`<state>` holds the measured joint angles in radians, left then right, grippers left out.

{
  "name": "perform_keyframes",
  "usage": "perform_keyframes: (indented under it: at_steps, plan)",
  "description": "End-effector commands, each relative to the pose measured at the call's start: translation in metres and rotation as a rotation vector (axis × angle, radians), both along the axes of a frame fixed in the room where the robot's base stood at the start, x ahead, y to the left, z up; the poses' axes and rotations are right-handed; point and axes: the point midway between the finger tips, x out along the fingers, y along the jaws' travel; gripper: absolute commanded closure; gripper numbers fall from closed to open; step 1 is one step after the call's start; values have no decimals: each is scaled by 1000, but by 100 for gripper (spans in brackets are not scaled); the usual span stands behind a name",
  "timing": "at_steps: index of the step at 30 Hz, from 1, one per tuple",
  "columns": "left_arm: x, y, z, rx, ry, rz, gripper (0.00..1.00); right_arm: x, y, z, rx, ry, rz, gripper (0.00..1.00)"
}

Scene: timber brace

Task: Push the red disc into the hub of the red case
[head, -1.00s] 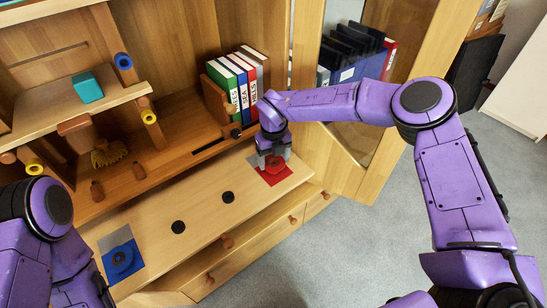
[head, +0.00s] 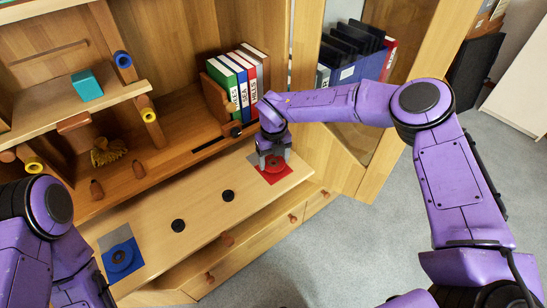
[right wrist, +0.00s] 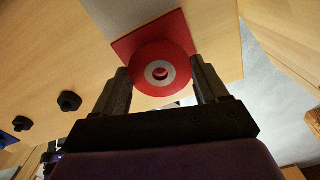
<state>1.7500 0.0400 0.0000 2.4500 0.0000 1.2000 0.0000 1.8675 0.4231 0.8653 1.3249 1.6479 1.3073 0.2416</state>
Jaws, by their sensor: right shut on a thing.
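The red case (head: 281,178) is a flat red square on the wooden desk surface, at its right end. The red disc (head: 274,164) is over it, between the fingers of my right gripper (head: 274,158). In the right wrist view the red disc (right wrist: 143,78) shows a grey inner ring and a central hole with red in it. The red case (right wrist: 122,46) lies behind the disc. My right gripper (right wrist: 161,88) is shut on the disc by its edges. I cannot tell whether the disc is seated on the hub. My left arm is at the left; its gripper is out of view.
A blue case with a blue disc (head: 120,258) lies at the left end of the desk. Two black knobs (head: 228,196) (head: 178,225) stand between the cases. Binders (head: 240,85) stand on the shelf behind. A cabinet door stands open at the right.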

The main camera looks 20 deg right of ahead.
Motion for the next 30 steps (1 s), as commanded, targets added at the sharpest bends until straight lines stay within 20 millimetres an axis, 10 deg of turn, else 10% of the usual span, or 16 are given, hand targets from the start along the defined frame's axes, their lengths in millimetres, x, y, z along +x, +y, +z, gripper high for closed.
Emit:
perform_keyframes:
  at_steps: [30]
  plan:
    - [0,0,-1,0,0,0,0,0,0,-7,0,0,0,56]
